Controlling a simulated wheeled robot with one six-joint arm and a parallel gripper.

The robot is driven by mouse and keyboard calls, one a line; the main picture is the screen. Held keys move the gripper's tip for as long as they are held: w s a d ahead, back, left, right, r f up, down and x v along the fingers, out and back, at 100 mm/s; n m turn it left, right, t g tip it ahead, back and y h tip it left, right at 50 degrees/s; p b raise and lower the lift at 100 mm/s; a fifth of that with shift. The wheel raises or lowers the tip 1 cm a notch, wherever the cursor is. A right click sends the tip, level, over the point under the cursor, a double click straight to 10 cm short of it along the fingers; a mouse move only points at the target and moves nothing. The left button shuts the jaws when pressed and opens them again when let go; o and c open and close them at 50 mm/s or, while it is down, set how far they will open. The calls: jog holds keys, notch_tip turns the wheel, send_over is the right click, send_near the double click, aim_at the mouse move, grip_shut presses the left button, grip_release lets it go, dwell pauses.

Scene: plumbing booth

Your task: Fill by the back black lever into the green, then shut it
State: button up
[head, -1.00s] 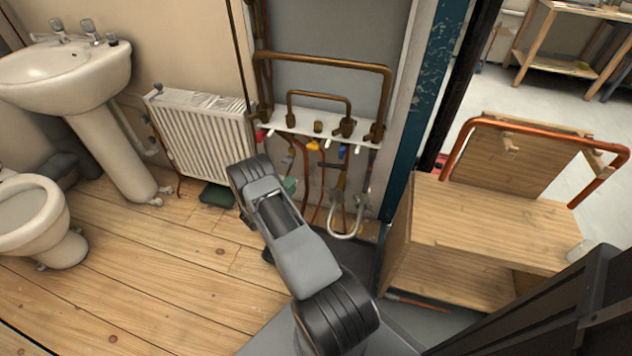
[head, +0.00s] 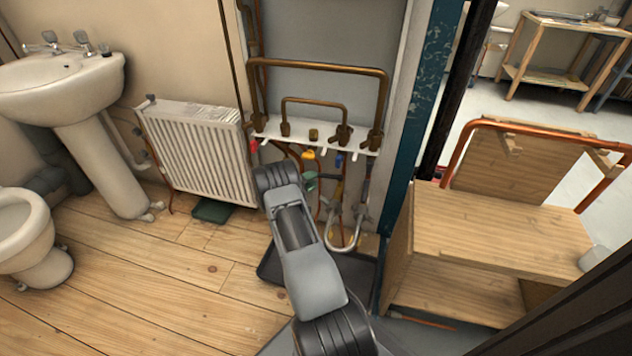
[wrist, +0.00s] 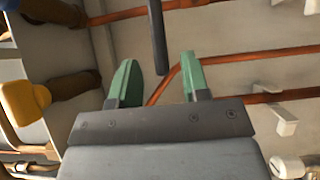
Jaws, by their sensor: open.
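My gripper (wrist: 158,62) is open, with its two green fingers apart and nothing held between them. In the head view one green finger (head: 310,181) shows below the pipe manifold (head: 320,133); my arm hides the rest. In the wrist view a dark, straight rod (wrist: 157,38) comes down from the top edge between the fingertips. It may be the black lever, but I cannot tell, nor whether it touches a finger. A yellow handle (wrist: 25,100) is at the left of the wrist view. No gauge with a green zone can be made out.
Red (head: 253,145), yellow (head: 308,155) and blue (head: 338,160) handles sit under the manifold. A looped braided hose (head: 343,246) hangs at right. The radiator (head: 195,150) is at left, with a green tray (head: 213,209) below. A wooden bench (head: 490,225) stands at right.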

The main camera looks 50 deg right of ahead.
jog(key=shift+s+d, duration=0.2)
jog(key=shift+d, duration=0.9)
grip_shut()
